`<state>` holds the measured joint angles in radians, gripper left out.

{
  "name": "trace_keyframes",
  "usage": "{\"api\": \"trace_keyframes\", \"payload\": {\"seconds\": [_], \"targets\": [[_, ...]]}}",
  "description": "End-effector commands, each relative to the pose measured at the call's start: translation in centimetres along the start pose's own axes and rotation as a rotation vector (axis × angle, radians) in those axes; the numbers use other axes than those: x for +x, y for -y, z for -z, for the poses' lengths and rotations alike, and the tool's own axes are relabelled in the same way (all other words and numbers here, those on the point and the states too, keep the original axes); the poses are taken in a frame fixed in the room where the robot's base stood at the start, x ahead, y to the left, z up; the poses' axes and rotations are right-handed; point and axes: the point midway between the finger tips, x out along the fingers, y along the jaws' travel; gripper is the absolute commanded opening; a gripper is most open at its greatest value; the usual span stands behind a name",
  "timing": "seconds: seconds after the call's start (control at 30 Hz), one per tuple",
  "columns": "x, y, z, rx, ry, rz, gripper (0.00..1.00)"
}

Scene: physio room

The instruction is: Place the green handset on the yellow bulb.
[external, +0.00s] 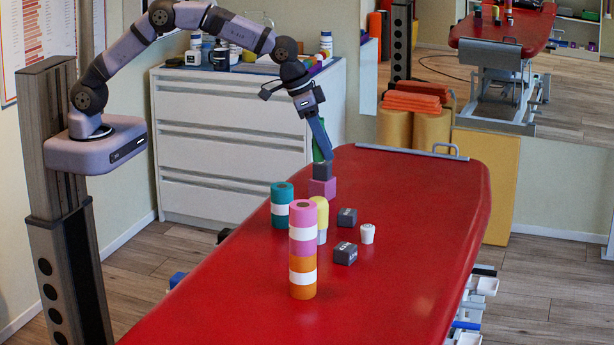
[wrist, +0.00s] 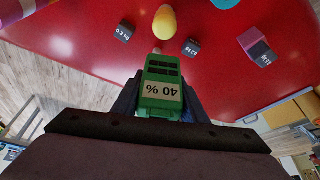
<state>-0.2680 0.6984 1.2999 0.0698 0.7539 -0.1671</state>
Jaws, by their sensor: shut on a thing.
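The green handset (wrist: 160,85), with a white "40 %" label, is held between the fingers of my gripper (wrist: 157,105) in the wrist view. In the external view my gripper (external: 320,140) points down over the far end of the red table, and a strip of the green handset (external: 317,154) shows beside its fingers. The yellow bulb (external: 319,205) stands upright on the table, nearer the camera than my gripper, partly hidden by a pink roll. It also shows near the top of the wrist view (wrist: 165,24), apart from the handset.
A dark block on a magenta block (external: 322,188) stands just below my gripper. A stack of pink and orange rolls (external: 303,260) and a teal roll (external: 282,203) flank the bulb. Two dark blocks (external: 346,217) and a small white object (external: 367,233) lie to its right. The red table's (external: 420,210) right side is clear.

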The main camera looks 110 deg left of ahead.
Motion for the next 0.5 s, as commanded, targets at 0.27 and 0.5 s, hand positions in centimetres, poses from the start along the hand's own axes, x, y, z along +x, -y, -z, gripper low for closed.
{"api": "trace_keyframes", "payload": {"seconds": [0.27, 0.5], "targets": [[1.6, 0.0, -0.8, 0.001, 0.004, 0.001, 0.14], [4.8, 0.0, -2.1, 0.001, 0.003, 0.000, 0.14]]}}
